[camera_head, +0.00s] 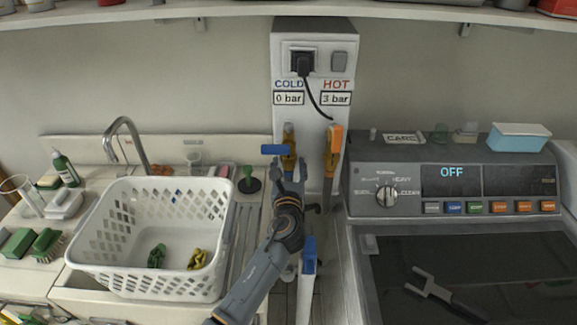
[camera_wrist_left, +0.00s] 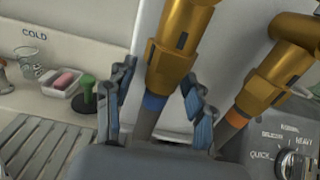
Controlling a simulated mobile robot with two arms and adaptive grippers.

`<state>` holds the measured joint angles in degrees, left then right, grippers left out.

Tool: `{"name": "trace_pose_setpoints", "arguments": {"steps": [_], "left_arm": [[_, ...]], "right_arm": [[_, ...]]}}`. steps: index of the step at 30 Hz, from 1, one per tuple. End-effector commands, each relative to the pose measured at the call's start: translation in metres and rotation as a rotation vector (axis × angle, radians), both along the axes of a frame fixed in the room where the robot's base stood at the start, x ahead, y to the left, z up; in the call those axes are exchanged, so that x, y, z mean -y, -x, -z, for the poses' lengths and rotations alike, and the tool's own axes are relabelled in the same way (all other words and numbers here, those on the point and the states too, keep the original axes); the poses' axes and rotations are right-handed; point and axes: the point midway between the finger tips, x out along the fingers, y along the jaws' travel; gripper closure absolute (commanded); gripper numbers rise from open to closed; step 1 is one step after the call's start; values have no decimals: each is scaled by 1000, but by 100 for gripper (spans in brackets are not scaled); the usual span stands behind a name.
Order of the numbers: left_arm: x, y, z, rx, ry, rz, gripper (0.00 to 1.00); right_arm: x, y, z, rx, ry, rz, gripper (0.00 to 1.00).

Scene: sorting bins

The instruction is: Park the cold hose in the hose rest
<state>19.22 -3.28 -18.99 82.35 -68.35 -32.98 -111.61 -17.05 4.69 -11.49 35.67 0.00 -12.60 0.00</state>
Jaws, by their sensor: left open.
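The cold hose (camera_wrist_left: 147,118) is grey with a blue collar and hangs from the brass cold tap (camera_wrist_left: 178,45). My left gripper (camera_wrist_left: 160,85) is open, with one finger on each side of the tap's lower end and collar. I cannot tell whether the fingers touch it. In the head view my left gripper (camera_head: 290,175) is in front of the cold tap, below its crosswise blue lever (camera_head: 273,149), and hides most of the hose. A blue-topped upright piece (camera_head: 309,255) stands right of my forearm; I cannot tell whether it is the hose rest. My right gripper is out of view.
The hot tap (camera_wrist_left: 272,80), with an orange-collared hose, is close on the right. A white basket (camera_head: 140,285) stands over the sink at left. The machine's control panel (camera_head: 460,180) is at right. A green stopper (camera_wrist_left: 88,88) stands on the counter.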

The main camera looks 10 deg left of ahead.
Motion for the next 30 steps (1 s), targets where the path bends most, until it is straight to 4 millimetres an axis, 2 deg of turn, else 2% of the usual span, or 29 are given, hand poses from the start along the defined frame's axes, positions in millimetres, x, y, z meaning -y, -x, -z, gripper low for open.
{"name": "trace_pose_setpoints", "arguments": {"steps": [5,8,13,14,20,30], "left_arm": [[0,0,0,0,1,0,46],[0,0,0,0,1,0,62],[0,0,0,0,0,0,97],[0,0,0,0,0,0,100],[0,0,2,0,0,0,100],[0,0,19,0,0,0,100]], "right_arm": [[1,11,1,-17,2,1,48],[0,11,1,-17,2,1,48],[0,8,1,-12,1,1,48],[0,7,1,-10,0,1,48],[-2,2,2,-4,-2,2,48],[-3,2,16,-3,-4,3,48]]}}
